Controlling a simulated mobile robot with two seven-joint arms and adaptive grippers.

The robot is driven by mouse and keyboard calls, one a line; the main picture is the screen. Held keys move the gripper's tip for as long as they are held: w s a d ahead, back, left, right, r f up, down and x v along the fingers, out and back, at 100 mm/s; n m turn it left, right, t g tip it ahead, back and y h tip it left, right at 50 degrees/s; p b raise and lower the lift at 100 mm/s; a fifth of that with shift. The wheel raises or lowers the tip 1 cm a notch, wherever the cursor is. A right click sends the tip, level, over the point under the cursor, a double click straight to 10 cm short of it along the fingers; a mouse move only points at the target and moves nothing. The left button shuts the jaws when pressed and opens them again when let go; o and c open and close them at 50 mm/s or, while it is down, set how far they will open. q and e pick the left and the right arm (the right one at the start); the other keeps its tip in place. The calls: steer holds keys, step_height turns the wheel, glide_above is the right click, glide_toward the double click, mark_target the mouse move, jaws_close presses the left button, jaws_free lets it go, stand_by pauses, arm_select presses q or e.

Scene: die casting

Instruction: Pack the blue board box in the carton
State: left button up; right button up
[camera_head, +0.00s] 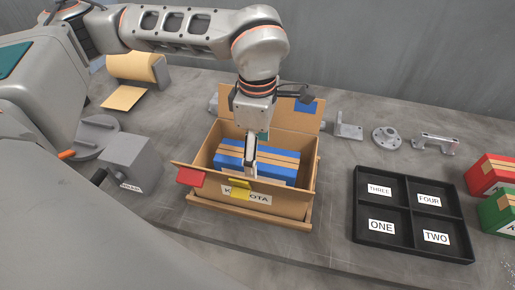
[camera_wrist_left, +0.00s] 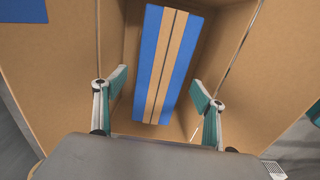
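The blue board box (camera_head: 284,172), with tan stripes, lies inside the open carton (camera_head: 303,205). In the left wrist view the blue box (camera_wrist_left: 148,66) shows below and beyond my fingers, with the carton's inner walls (camera_wrist_left: 70,60) on both sides. My left gripper (camera_head: 250,160) points down into the carton over the blue box. In the left wrist view its two fingers (camera_wrist_left: 161,103) are wide apart with nothing between them, so it is open. It appears apart from the box. My right gripper is not in view.
A black tray (camera_head: 409,210) with labelled compartments stands to the right. Red (camera_head: 490,173) and green (camera_head: 498,212) boxes sit at the far right. Metal parts (camera_head: 386,138) lie behind the tray. A grey block (camera_head: 130,160) and a roll of brown paper (camera_head: 137,68) are on the left.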

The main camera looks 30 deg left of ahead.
arm_select(q)
step_height(320, 180, up, 12)
stand_by(0.6)
